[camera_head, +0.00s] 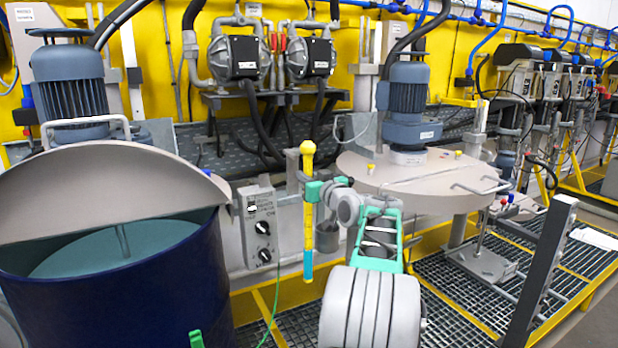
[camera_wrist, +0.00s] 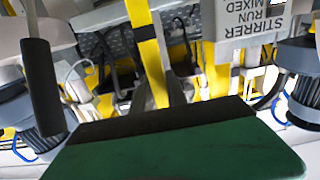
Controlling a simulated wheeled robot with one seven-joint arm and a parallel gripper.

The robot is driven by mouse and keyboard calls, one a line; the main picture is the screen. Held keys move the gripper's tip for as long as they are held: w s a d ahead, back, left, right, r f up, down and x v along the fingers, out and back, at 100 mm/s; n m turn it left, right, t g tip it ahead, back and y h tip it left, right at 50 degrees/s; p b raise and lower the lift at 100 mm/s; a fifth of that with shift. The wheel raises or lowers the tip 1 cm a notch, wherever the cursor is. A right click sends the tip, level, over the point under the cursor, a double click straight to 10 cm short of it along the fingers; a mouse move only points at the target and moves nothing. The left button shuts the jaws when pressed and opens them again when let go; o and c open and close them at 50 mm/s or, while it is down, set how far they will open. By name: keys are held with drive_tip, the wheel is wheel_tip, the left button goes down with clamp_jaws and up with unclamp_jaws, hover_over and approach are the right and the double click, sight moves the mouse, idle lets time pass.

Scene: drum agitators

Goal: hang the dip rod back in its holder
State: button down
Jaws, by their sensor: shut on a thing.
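The dip rod (camera_head: 307,220) hangs close to upright in the head view, yellow with a knobbed top and a blue lower end. My gripper (camera_head: 313,191) is shut on its upper part, below the knob. In the wrist view the yellow rod (camera_wrist: 147,45) runs down behind the dark-edged green finger (camera_wrist: 180,150). A small grey bracket (camera_head: 292,154) on a post is just left of the rod's top. A grey cup (camera_head: 327,238) shows right beside the rod's lower half. I cannot tell whether the rod touches either one, or which is the holder.
An open blue drum (camera_head: 130,290) with a tilted grey lid (camera_head: 105,190) stands at left. A control box (camera_head: 260,225) is left of the rod. A lidded vessel with a motor (camera_head: 405,105) is behind right. A dark upright post (camera_head: 543,270) stands at right above the grating.

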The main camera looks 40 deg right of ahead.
sight(293, 166)
drive_tip(key=shift+w+d, duration=0.2)
drive_tip(key=shift+w, duration=0.4)
drive_tip(key=shift+p+x, duration=1.05)
drive_tip(key=shift+x, duration=1.25)
drive_tip(key=shift+f+b, duration=0.1)
drive_tip(key=shift+b, duration=0.3)
